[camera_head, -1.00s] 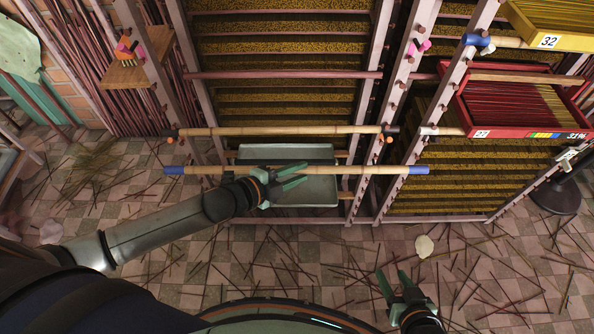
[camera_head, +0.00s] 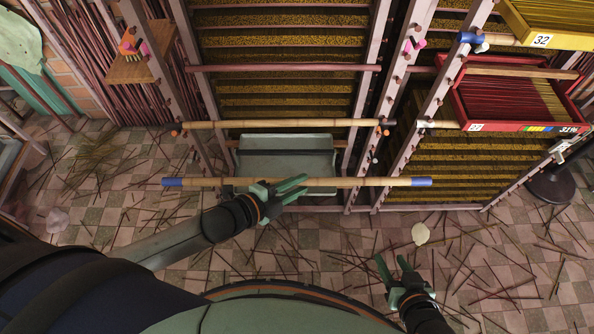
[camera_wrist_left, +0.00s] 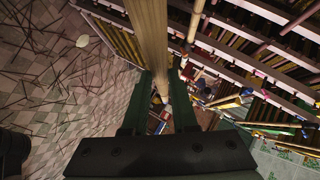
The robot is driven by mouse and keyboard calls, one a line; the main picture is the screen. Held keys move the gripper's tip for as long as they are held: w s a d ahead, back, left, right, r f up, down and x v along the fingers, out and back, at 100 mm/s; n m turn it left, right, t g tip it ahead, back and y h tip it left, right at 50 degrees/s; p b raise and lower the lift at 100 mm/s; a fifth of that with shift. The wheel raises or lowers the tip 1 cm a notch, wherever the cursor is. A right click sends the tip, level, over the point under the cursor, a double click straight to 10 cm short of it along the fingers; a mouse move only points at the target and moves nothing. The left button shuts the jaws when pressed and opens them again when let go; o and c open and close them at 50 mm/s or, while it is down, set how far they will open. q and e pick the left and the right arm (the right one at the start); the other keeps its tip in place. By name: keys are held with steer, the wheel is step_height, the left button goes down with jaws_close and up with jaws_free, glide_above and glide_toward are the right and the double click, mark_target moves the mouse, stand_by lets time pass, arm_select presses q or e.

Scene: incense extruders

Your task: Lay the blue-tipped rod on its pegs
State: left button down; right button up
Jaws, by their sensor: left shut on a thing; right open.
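The blue-tipped rod (camera_head: 350,183) is a long bamboo pole with a blue band at each end. It lies roughly level across the head view, in front of the rack. My left gripper (camera_head: 285,189) is shut on it, a little left of its middle. In the left wrist view the rod (camera_wrist_left: 150,35) runs between the two green fingers (camera_wrist_left: 160,100). The pegs (camera_head: 374,159) show as small studs on the rack's uprights; the rod appears apart from them. My right gripper (camera_head: 398,272) is open and empty at the lower right.
A grey-green tray (camera_head: 287,141) sits behind the held rod. A red tray (camera_head: 470,126) and a yellow tray (camera_head: 560,42) are at the right. Loose sticks litter the tiled floor.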

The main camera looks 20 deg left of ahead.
arm_select(q)
steer(key=s+d+p, duration=0.1)
steer(key=s+d, duration=0.2)
steer(key=s, duration=0.8)
steer(key=shift+s+d+p, duration=0.2)
steer(key=shift+d+p, duration=0.15)
steer(key=shift+s+d+f, duration=0.1)
steer(key=shift+s, duration=0.05)
stand_by(0.7)
